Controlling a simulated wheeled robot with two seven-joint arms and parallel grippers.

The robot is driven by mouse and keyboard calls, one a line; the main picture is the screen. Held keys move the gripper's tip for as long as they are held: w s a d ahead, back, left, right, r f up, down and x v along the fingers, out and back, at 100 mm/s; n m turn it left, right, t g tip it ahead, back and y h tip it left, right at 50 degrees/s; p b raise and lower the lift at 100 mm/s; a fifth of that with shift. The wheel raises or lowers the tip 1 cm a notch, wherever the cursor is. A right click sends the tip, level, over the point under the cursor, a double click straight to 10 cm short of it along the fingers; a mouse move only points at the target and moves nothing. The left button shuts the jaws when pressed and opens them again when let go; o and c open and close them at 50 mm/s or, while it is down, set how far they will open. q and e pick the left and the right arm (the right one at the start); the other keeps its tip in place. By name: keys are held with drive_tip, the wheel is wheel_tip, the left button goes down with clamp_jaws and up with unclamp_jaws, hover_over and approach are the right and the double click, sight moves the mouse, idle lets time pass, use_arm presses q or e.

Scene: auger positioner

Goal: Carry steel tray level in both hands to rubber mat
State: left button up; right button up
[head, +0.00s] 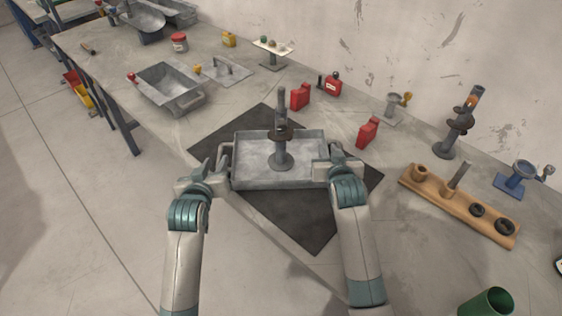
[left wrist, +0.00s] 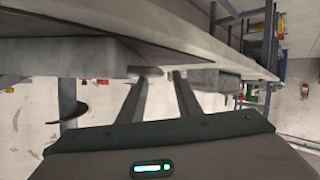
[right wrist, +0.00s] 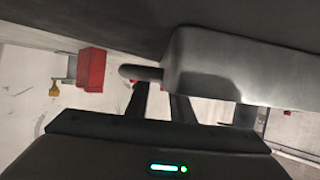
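The steel tray (head: 252,178) is a shallow grey pan, looking roughly level over the black rubber mat (head: 305,235). I cannot tell whether it touches the mat. A grey metal post with a round base and dark collar (head: 282,150) stands upright in it. My left gripper (head: 222,168) is at the tray's left handle and my right gripper (head: 335,158) at its right handle. Both wrist views show the fingers a small gap apart against the tray's grey metal, seemingly closed on the handles. The actual contact is partly hidden.
A wooden rack (head: 455,205) lies to the right, near a dark post stand (head: 452,135). A grey metal pan (head: 170,88) is at the back left. The table's front edge runs diagonally at left.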

use_arm(q)
drive_tip(key=shift+v, duration=1.7)
use_arm(e)
drive_tip(key=shift+d+f, duration=0.15)
drive_tip(key=shift+f, duration=0.1)
use_arm(q)
drive_tip(key=shift+f, duration=0.15)
use_arm(e)
drive_tip(key=shift+s, duration=0.35)
use_arm(q)
drive_tip(key=shift+w+d+f, duration=0.1)
drive_tip(key=shift+w, duration=0.1)
use_arm(e)
drive_tip(key=shift+s+r, duration=0.15)
drive_tip(key=shift+s, duration=0.45)
use_arm(q)
drive_tip(key=shift+s+d, duration=0.1)
drive_tip(key=shift+s, duration=0.05)
use_arm(e)
drive_tip(key=v, duration=0.4)
drive_tip(key=shift+s+r, duration=0.25)
drive_tip(key=shift+r, duration=0.15)
drive_tip(key=shift+v, duration=0.75)
use_arm(q)
drive_tip(key=shift+r, duration=0.2)
use_arm(e)
drive_tip(key=shift+w+r, duration=0.1)
drive_tip(key=shift+r, duration=0.05)
